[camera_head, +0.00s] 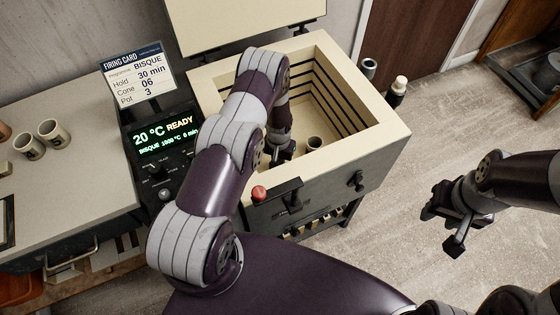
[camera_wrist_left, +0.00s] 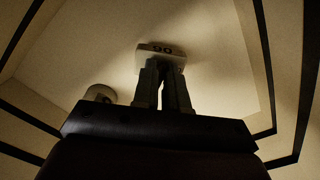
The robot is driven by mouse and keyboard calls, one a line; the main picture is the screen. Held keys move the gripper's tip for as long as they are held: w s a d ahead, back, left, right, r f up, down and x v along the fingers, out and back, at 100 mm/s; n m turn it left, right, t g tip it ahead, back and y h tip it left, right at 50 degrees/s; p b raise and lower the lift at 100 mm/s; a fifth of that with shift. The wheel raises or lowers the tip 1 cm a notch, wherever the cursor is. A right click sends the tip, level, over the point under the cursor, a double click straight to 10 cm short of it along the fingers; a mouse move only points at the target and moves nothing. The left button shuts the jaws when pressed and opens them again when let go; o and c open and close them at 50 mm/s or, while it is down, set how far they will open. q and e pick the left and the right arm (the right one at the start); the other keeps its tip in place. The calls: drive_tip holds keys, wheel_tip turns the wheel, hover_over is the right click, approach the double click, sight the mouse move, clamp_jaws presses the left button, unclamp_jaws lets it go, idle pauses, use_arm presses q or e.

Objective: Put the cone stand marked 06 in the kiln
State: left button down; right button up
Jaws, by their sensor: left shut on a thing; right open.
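The kiln (camera_head: 388,140) is open at the top with its lid raised. My left arm reaches over its front wall, and my left gripper (camera_head: 283,152) is down inside. In the left wrist view my left gripper (camera_wrist_left: 165,80) is shut on a small pale cone stand (camera_wrist_left: 160,48). Its dark marking looks like 06 seen upside down. The stand is inside the kiln, over or on the floor; I cannot tell whether it touches. In the head view I cannot make the stand out behind the arm. My right gripper (camera_head: 455,217) is open and empty, outside the kiln at the right.
A small pot (camera_head: 315,143) stands on the kiln floor, also visible in the left wrist view (camera_wrist_left: 100,94). The firing card (camera_head: 140,76) reads Cone 06. The controller (camera_head: 162,150) shows 20 °C READY. Cups (camera_head: 53,133) stand on the left bench. A bottle (camera_head: 397,88) is behind the kiln.

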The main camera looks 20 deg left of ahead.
use_arm(q)
drive_tip(key=shift+f, duration=0.95)
drive_tip(key=c, duration=1.2)
unclamp_jaws()
drive_tip(key=shift+f, duration=0.1)
drive_tip(key=shift+o, duration=0.2)
wheel_tip(320, 180, up, 12)
drive_tip(key=shift+r, duration=0.1)
drive_tip(key=s+d+r, duration=0.1)
drive_tip(key=s+r, duration=0.2)
drive_tip(key=r, duration=0.5)
drive_tip(key=s+d+r, duration=0.2)
drive_tip(key=s+r, duration=0.1)
drive_tip(key=r, duration=0.5)
drive_tip(key=s+d+r+t, duration=0.1)
drive_tip(key=s+r, duration=0.6)
drive_tip(key=s, duration=0.4)
drive_tip(key=shift+s+d+r+m, duration=0.15)
drive_tip(key=shift+s+r+m, duration=0.1)
drive_tip(key=shift+m, duration=0.15)
